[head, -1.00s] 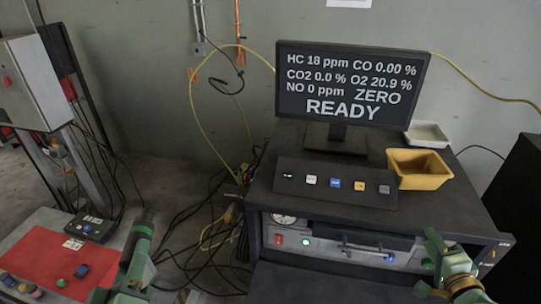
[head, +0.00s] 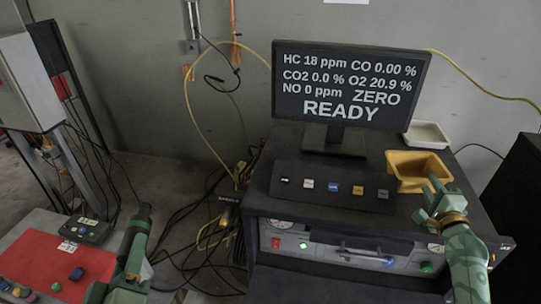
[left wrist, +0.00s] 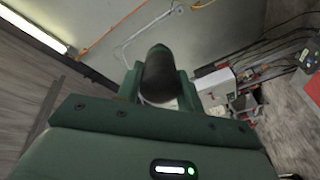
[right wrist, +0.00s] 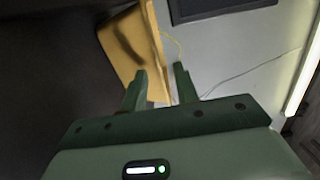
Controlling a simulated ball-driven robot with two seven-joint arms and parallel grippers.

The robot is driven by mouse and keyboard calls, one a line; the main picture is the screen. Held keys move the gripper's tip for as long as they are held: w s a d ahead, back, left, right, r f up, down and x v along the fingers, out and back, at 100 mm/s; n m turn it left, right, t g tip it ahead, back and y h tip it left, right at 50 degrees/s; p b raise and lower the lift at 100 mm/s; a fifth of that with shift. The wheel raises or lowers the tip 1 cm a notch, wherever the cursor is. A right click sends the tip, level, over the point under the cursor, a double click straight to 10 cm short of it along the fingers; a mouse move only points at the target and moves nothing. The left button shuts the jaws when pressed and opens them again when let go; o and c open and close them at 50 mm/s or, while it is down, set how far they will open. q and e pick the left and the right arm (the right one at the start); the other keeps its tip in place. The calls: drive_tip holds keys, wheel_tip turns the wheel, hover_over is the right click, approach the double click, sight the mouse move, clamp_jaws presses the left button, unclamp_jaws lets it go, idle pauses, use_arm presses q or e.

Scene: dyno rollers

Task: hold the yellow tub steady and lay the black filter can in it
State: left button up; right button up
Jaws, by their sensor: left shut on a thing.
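The yellow tub (head: 421,160) stands on top of the dark analyser cabinet, right of the monitor. My right gripper (head: 430,188) is at its near right side, with its fingers apart. In the right wrist view the tub (right wrist: 124,42) lies just beyond the open fingers (right wrist: 160,75); I cannot tell if they touch it. Only the can's dark end (head: 144,210) shows in the head view.
A monitor (head: 350,85) and a sloped button panel (head: 333,187) stand on the cabinet left of the tub. A pale tray (head: 427,134) is behind the tub. A red mat (head: 60,262) with small parts lies at lower left. Cables hang between the mat and the cabinet.

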drive_tip(key=shift+w, duration=0.25)
clamp_jaws()
drive_tip(key=shift+f, duration=0.1)
idle(0.8)
unclamp_jaws()
